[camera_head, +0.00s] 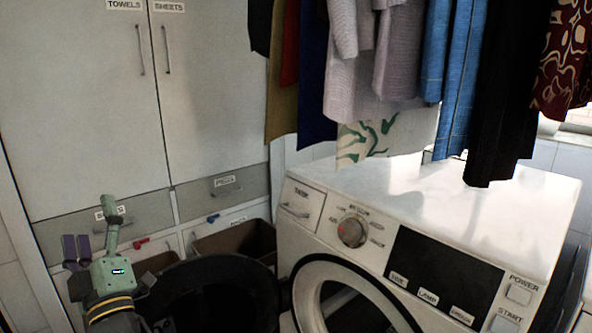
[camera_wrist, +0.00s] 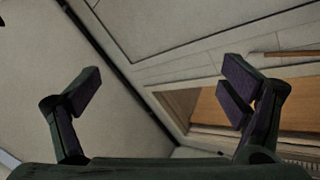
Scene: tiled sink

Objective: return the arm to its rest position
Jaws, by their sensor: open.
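My gripper (camera_head: 94,236) shows at the lower left of the head view, at the end of my green-grey arm, in front of the cabinet's lower drawers. In the wrist view my gripper (camera_wrist: 163,92) has its two fingers wide apart, with dark purple pads and nothing between them. It is open and empty. Most of my arm is below the head view's edge.
A white cabinet (camera_head: 83,107) with labelled doors and drawers stands behind. A black round tub (camera_head: 214,292) is right of my arm, with a brown bin (camera_head: 236,241) behind it. A white washing machine (camera_head: 437,200) stands at right, under hanging clothes (camera_head: 372,62).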

